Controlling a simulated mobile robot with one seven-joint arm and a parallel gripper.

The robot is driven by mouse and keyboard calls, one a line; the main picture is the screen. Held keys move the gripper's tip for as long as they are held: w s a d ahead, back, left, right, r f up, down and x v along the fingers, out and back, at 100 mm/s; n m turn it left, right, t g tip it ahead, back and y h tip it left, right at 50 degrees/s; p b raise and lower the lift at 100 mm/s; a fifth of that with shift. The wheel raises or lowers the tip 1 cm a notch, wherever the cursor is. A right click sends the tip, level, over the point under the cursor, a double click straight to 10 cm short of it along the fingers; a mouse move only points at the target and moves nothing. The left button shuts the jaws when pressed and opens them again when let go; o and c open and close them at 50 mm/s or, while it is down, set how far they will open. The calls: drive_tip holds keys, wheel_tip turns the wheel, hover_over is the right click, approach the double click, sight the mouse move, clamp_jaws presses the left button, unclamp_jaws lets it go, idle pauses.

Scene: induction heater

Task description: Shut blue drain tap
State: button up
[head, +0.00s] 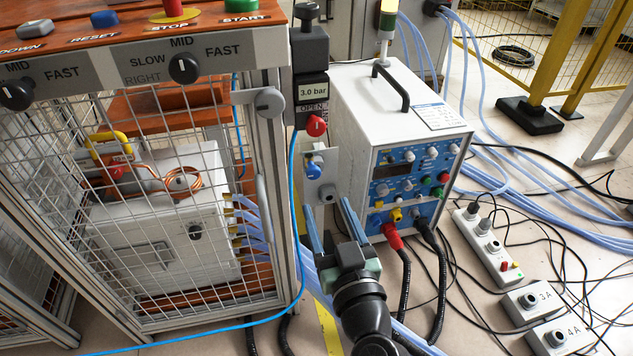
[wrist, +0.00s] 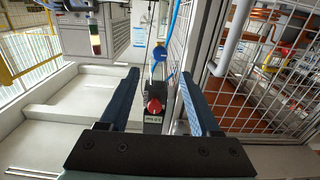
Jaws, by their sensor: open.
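The blue drain tap (head: 314,168) is a small blue knob on a pale plate, on the post between the mesh cage and the white heater unit. In the wrist view a blue knob (wrist: 159,54) shows between and just beyond the fingertips. My gripper (head: 327,206) is open and empty, its two blue fingers pointing up toward the plate, just below the tap in the head view. In the wrist view the fingers (wrist: 159,74) stand wide apart, with no visible contact with the knob. The tap's exact handle angle is too small to tell.
A red knob (head: 316,125) sits above the tap, under a 3.0 bar display (head: 312,91). The mesh cage (head: 180,210) is close on the left, the white heater unit (head: 400,150) close on the right. A thin blue hose (head: 293,210) runs down beside the post.

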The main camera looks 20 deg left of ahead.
sight(315, 174)
drive_tip(key=b+x, duration=0.1)
drive_tip(key=x, duration=0.7)
drive_tip(key=shift+w+a, duration=0.15)
clamp_jaws()
